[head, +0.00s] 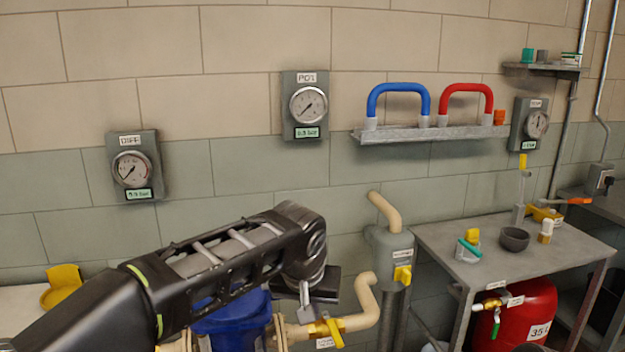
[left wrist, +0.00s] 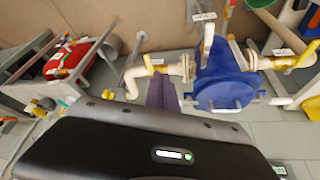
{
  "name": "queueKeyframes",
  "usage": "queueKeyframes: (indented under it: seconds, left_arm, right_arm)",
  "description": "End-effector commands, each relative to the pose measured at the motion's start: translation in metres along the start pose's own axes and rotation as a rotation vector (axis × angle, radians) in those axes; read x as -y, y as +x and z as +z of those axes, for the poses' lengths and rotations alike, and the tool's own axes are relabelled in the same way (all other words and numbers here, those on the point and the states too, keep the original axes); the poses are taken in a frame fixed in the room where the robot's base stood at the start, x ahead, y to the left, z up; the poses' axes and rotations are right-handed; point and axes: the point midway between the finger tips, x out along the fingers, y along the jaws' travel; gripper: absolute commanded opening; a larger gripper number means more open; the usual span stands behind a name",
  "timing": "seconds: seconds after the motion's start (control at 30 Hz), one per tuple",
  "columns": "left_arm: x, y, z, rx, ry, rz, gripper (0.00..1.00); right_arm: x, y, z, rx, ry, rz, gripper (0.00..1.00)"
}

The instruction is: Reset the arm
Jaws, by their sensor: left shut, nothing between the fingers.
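My left arm comes in from the lower left of the head view and reaches across the middle. My left gripper (head: 308,300) hangs from the wrist, in front of the blue pump (head: 232,322) and just above the yellow valve handle (head: 328,332). It is shut and empty; its fingertips are small and partly dark here. Whether it touches the handle cannot be told. The left wrist view shows the blue pump (left wrist: 222,78) and a yellow valve handle (left wrist: 152,64) on the pale pipe. My right gripper is in neither view.
A grey table (head: 450,238) stands at right, with a dark bowl (head: 514,239) on it and a red tank (head: 515,312) below. A wall shelf (head: 430,133) carries a blue handle (head: 399,88) and a red handle (head: 466,88). Gauges hang on the wall.

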Motion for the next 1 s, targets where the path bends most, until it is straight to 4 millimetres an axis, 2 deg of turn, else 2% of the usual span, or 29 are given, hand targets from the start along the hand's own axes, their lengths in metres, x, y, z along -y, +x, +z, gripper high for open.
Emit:
queueKeyframes:
  seconds: [0.23, 0.37, 0.47, 0.57, 0.67, 0.7, 0.77, 0.8, 0.87, 0.9, 0.97, 1.0]
  left_arm:
    - [-0.029, 0.014, -0.011, -0.089, 0.076, 0.098, 0.00]
    - [-0.055, 0.036, -0.004, -0.126, 0.133, 0.169, 0.00]
    - [-0.070, 0.067, 0.011, -0.141, 0.164, 0.226, 0.00]
    - [-0.078, 0.107, 0.035, -0.141, 0.177, 0.279, 0.00]
    - [-0.075, 0.156, 0.074, -0.125, 0.158, 0.322, 0.00]
    - [-0.070, 0.177, 0.095, -0.112, 0.140, 0.335, 0.00]
    - [-0.059, 0.208, 0.133, -0.088, 0.101, 0.347, 0.00]
    - [-0.050, 0.226, 0.159, -0.069, 0.068, 0.349, 0.00]
    - [-0.035, 0.247, 0.201, -0.033, 0.015, 0.345, 0.00]
    - [-0.026, 0.258, 0.231, -0.004, -0.024, 0.338, 0.00]
    - [-0.011, 0.270, 0.276, 0.044, -0.084, 0.324, 0.00]
    - [-0.003, 0.274, 0.306, 0.082, -0.127, 0.314, 0.00]
  right_arm:
    - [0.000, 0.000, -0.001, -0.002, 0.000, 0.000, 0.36]
    - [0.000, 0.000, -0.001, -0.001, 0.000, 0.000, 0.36]
    - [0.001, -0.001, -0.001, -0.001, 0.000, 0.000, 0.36]
    - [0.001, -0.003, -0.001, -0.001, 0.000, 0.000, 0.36]
    - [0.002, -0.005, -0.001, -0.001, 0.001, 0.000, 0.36]
    - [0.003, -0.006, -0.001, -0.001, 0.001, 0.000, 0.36]
    - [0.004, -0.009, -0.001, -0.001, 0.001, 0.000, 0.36]
    - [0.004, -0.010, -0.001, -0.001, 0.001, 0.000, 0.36]
    - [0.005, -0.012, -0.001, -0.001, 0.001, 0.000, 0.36]
    - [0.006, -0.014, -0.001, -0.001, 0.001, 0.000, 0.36]
    - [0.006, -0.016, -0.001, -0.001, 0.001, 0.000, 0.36]
    - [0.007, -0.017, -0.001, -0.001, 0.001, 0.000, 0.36]
